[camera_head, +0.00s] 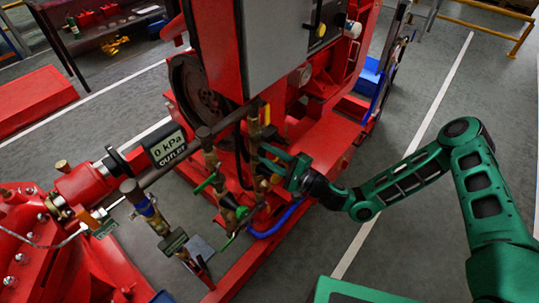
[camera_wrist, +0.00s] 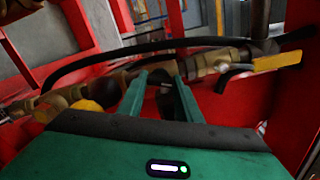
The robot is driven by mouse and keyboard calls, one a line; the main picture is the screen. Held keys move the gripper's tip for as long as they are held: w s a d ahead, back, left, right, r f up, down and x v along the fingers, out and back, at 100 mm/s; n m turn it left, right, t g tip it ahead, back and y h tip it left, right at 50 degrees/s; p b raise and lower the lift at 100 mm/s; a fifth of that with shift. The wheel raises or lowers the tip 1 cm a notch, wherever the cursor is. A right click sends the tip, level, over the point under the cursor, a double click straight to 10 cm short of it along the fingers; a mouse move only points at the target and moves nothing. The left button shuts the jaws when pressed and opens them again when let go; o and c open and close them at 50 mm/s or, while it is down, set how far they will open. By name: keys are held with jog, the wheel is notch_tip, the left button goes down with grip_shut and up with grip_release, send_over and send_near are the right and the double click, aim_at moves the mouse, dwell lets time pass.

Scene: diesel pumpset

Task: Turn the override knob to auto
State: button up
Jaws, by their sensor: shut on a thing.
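My gripper (camera_wrist: 160,84) has its two green fingers on the brass pipework (camera_wrist: 207,66). The fingers are close around a small dark part (camera_wrist: 165,88) of that pipework. I cannot tell for sure whether this part is the override knob. In the head view my gripper (camera_head: 266,154) reaches in from the right to the upright brass pipe beside the red frame. Its fingertips are small there, and what they hold is hard to make out.
A yellow lever (camera_wrist: 277,62) lies right of my fingers, and a black hose (camera_wrist: 140,48) arches behind them. A blue hose (camera_head: 278,222) and green-handled valves (camera_head: 206,183) are close below. The red frame (camera_head: 240,272) surrounds the pipework. Grey floor (camera_head: 400,110) is open to the right.

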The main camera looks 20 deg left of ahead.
jog(key=shift+f+n, duration=0.2)
jog(key=shift+n, duration=1.7)
jog(key=o, duration=1)
jog(key=shift+o, duration=0.2)
jog(key=shift+r, duration=0.1)
jog(key=v, duration=1.1)
jog(key=shift+n, duration=0.3)
